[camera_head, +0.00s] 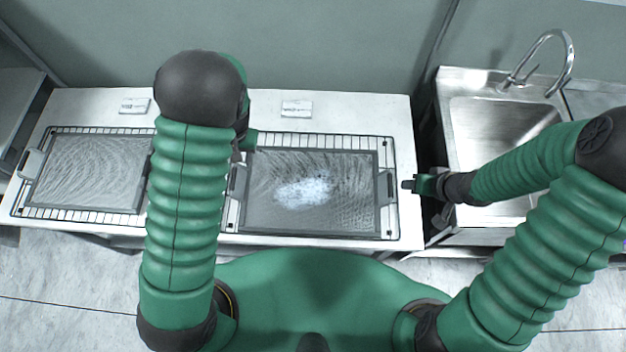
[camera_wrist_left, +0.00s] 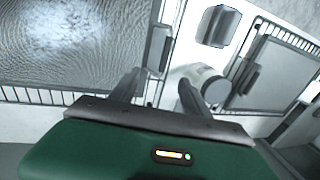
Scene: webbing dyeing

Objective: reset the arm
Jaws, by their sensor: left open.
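My left arm stands across the middle left of the head view and hides most of my left gripper (camera_head: 243,145). In the left wrist view, the left gripper (camera_wrist_left: 160,80) is open, its two grey fingers apart above the white table. A white cylinder with a grey end (camera_wrist_left: 214,90) lies beside and partly behind the right finger; no grip on it shows. My right gripper (camera_head: 414,185) is by the table's right edge, close to the right tray's handle. Its jaw opening is too small to judge.
The right tray (camera_head: 350,225) holds liquid with a white patch. The left tray (camera_head: 80,207) shows a rippled surface. Both sit on wire racks on the white table (camera_head: 345,110). A dark block (camera_wrist_left: 218,26) is on the table. A sink (camera_head: 495,130) with a tall tap stands right.

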